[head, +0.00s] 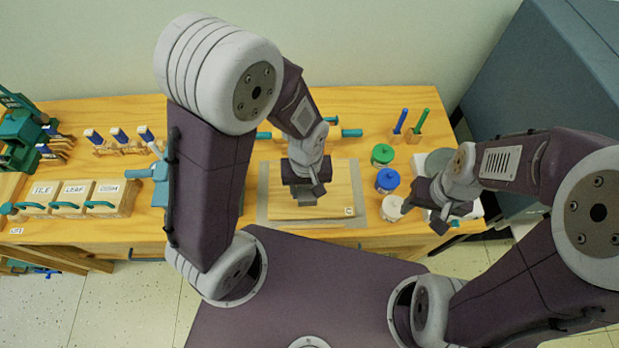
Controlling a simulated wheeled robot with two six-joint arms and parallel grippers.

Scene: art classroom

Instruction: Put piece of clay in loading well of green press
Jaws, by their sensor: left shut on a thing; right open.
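My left gripper (307,195) is shut above the wooden board (335,208) in the middle of the table. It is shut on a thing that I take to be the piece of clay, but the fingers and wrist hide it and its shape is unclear. The green press (18,130) stands at the far left back of the table, partly cut off by the picture's edge. Its loading well cannot be made out. My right gripper (416,207) is open, near a white-topped jar (393,208) right of the board.
Lettered drawers or boxes (72,190) with teal handles stand at the front left. Tools in a rack (118,140) are behind them. Jars with green (383,154) and blue (387,180) lids stand right of the board. My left arm hides part of the table.

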